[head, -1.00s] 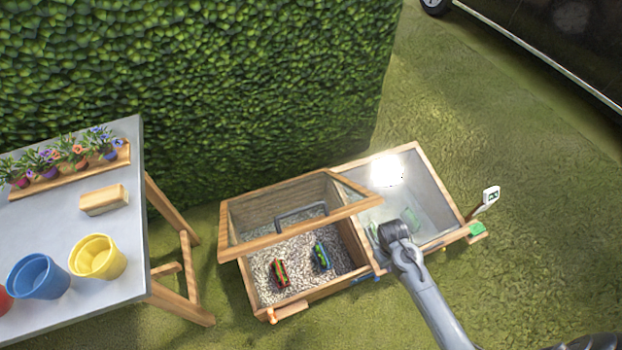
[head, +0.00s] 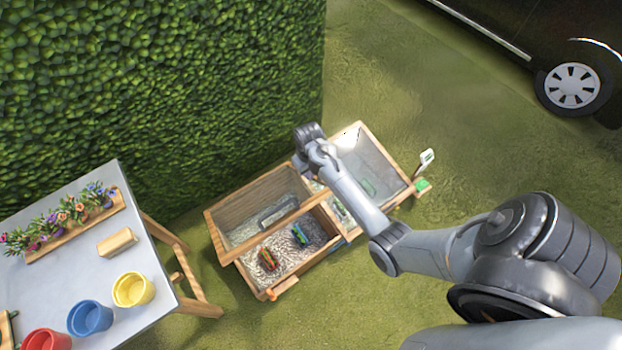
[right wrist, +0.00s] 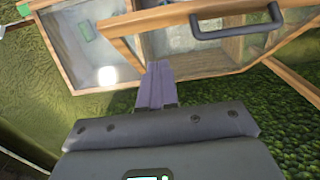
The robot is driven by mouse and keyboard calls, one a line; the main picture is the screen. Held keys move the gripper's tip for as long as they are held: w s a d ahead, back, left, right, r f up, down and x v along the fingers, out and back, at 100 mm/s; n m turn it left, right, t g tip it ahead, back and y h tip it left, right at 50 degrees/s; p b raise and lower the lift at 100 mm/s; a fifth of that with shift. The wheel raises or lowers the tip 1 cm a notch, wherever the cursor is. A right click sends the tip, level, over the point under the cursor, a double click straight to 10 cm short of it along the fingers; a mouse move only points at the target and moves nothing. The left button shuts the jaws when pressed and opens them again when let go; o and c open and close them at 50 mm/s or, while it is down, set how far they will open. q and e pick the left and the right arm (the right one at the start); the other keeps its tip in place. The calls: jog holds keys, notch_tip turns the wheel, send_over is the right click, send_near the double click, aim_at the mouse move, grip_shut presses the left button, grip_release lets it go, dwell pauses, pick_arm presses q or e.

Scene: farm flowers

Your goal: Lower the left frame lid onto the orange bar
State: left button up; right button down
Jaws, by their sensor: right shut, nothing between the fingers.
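The left frame lid (head: 236,251) is a wooden frame with a clear pane and a grey handle (head: 278,213). It stands raised at a tilt over the left compartment of the planter box; its handle also shows in the right wrist view (right wrist: 238,24). The orange bar (head: 284,288) sits on the box's front edge, below and apart from the lid. My right gripper (head: 302,166) is near the back of the box, by the lid's right side. Its fingers (right wrist: 158,78) are shut and empty, apart from the handle. My left gripper is out of view.
Red and blue-green items (head: 268,259) lie on the gravel in the left compartment. A hedge (head: 160,90) stands behind the box. A table (head: 60,290) with colored pots and flowers is at left. Open grass lies in front.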

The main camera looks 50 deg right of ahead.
jog(key=b, duration=0.2)
send_over(314, 200)
jog(key=w+d, duration=0.1)
jog(key=w, duration=0.2)
notch_tip(314, 200, down, 9)
jog(key=shift+f, duration=0.1)
jog(key=shift+s+a+f, duration=0.25)
jog(key=shift+s+f, duration=0.7)
jog(key=shift+f, duration=0.2)
jog(key=shift+s+a+f, duration=0.1)
jog(key=shift+s+f, duration=0.25)
jog(key=shift+a+f, duration=0.1)
